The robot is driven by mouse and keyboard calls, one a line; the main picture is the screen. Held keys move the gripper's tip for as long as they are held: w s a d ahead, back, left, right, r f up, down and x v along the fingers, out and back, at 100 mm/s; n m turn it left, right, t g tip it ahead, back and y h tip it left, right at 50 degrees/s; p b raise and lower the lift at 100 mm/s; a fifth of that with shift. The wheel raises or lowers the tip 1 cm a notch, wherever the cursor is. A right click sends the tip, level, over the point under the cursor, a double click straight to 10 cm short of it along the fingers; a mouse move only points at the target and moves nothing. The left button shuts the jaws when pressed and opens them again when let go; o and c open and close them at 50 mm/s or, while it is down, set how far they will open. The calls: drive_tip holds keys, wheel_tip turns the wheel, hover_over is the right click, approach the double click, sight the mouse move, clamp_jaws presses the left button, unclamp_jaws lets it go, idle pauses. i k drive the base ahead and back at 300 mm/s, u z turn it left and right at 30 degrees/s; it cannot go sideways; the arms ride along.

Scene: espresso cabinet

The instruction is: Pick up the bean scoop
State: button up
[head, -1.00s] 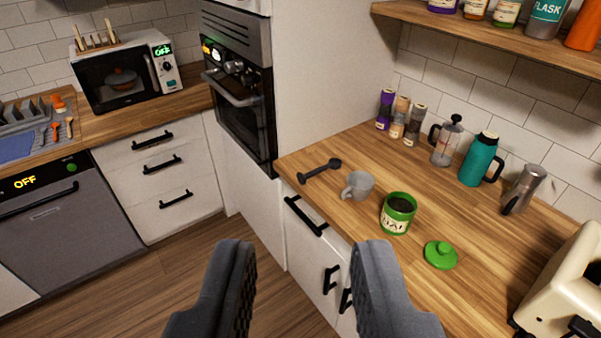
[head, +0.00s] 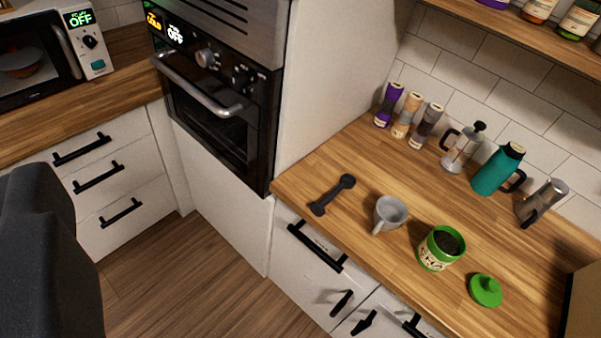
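The bean scoop, a small dark double-ended scoop (head: 332,195), lies flat on the wooden counter, near its front left corner and left of a grey cup. One dark finger of my gripper (head: 40,260) shows large at the left edge. The other finger is not clearly visible. The middle of the view is clear of fingers, so the gripper is open wide. Nothing is held, and the gripper is apart from the scoop.
The grey cup (head: 389,213), green bean jar (head: 436,251) and green lid (head: 486,290) stand right of the scoop. Spice jars (head: 405,115), a French press (head: 463,148), a teal flask (head: 497,170) and a moka pot (head: 543,200) line the wall. The tall oven cabinet (head: 330,80) rises behind the scoop.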

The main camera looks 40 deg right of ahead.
sight(347, 182)
drive_tip(key=z, duration=0.25)
drive_tip(key=i, duration=0.85)
drive_tip(key=z, duration=0.55)
